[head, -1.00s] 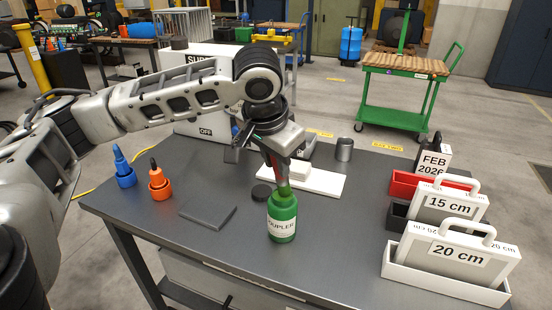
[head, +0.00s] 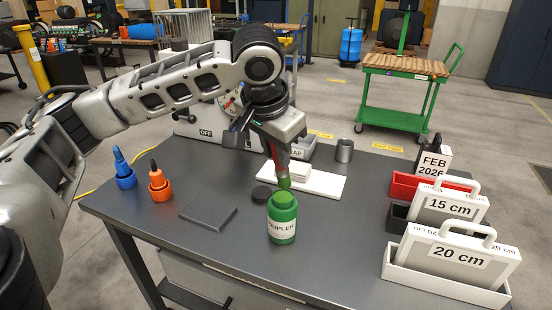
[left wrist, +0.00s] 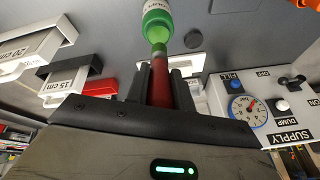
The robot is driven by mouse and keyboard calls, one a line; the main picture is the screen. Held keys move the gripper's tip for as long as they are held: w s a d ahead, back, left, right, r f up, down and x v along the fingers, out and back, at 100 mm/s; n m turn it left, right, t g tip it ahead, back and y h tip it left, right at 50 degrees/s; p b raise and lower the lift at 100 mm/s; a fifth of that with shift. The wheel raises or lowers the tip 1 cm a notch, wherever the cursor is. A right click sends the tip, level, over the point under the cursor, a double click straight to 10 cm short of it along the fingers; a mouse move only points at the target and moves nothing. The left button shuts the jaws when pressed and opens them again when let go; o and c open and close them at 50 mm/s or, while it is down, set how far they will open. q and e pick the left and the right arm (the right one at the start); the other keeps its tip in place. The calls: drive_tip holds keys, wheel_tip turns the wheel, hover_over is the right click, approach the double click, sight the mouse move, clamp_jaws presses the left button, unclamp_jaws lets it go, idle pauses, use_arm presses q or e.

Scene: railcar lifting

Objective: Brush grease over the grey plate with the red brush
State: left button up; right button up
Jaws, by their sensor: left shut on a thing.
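My left gripper (head: 279,148) is shut on the red brush (head: 280,163), which points down with a green tip. The tip is right at or just above the mouth of the green bottle (head: 283,227); I cannot tell whether it touches. The bottle stands upright, its label ending in "UPLER". In the left wrist view, the brush (left wrist: 159,80) sits between the fingers, with the bottle (left wrist: 157,22) beyond its tip. The grey plate (head: 208,211) lies flat on the table, left of the bottle, with nothing on it. My right gripper is not in view.
A black disc (head: 262,193) lies behind the bottle. A white board (head: 320,185) is farther back, near a metal cup (head: 344,150). Labelled cases (head: 450,255) fill the right side.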

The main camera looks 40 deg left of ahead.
use_arm(q)
drive_tip(key=shift+r, duration=2.15)
